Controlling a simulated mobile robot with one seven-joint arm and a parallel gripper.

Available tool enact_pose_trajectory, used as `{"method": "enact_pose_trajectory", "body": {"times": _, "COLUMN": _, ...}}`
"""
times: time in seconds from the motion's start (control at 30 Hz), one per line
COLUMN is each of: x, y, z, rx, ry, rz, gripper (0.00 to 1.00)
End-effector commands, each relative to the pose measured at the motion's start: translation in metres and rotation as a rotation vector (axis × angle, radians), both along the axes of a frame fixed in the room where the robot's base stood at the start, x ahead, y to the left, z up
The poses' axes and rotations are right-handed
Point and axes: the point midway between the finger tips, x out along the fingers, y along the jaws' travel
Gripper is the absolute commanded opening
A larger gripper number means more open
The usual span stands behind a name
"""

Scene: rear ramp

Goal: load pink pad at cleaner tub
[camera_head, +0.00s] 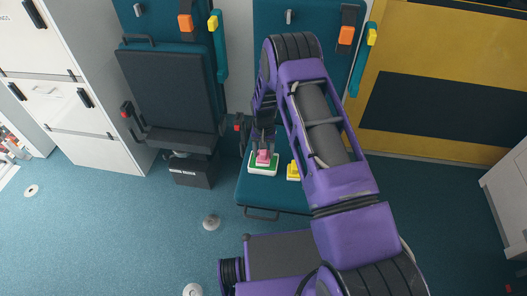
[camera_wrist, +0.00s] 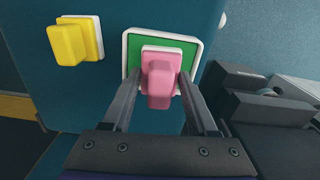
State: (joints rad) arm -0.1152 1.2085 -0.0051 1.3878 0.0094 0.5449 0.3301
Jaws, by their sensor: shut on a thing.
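The pink pad (camera_wrist: 160,85) is a pink block with a pale backing. My gripper (camera_wrist: 161,76) is shut on it, with one finger on each side. In the head view the pink pad (camera_head: 263,157) shows just below my gripper (camera_head: 263,150). A shallow green tray with a white rim (camera_wrist: 191,45), which looks like the cleaner tub, lies directly behind the pad in the wrist view. It also shows in the head view (camera_head: 255,170) on a teal seat. I cannot tell whether the pad touches the green surface.
A yellow pad (camera_wrist: 68,44) on a white base lies beside the tub on the teal seat (camera_head: 270,199). A dark folding seat (camera_head: 170,90) stands left of it. White cabinets (camera_head: 75,75) are at far left. The blue floor in front is mostly open.

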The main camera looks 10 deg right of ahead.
Motion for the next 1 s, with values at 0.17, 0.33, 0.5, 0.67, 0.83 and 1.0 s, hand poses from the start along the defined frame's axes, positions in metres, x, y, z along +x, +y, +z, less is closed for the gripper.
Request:
{"method": "enact_pose_trajectory", "body": {"times": 0.17, "x": 0.0000, "y": 0.0000, "z": 0.0003, "rx": 0.000, "ry": 0.000, "rz": 0.000, "gripper": 0.14}}
{"method": "enact_pose_trajectory", "body": {"times": 0.33, "x": -0.0001, "y": -0.0001, "z": 0.0003, "rx": 0.000, "ry": 0.000, "rz": 0.000, "gripper": 0.14}}
{"method": "enact_pose_trajectory", "body": {"times": 0.5, "x": -0.0001, "y": -0.0001, "z": 0.0001, "rx": 0.000, "ry": 0.000, "rz": 0.000, "gripper": 0.14}}
{"method": "enact_pose_trajectory", "body": {"times": 0.67, "x": -0.0001, "y": -0.0001, "z": -0.0012, "rx": 0.000, "ry": 0.000, "rz": 0.000, "gripper": 0.14}}
{"method": "enact_pose_trajectory", "body": {"times": 0.83, "x": -0.0002, "y": -0.0001, "z": -0.0033, "rx": 0.000, "ry": 0.000, "rz": 0.000, "gripper": 0.14}}
{"method": "enact_pose_trajectory", "body": {"times": 1.0, "x": -0.0002, "y": -0.0001, "z": -0.0055, "rx": 0.000, "ry": 0.001, "rz": 0.000, "gripper": 0.14}}
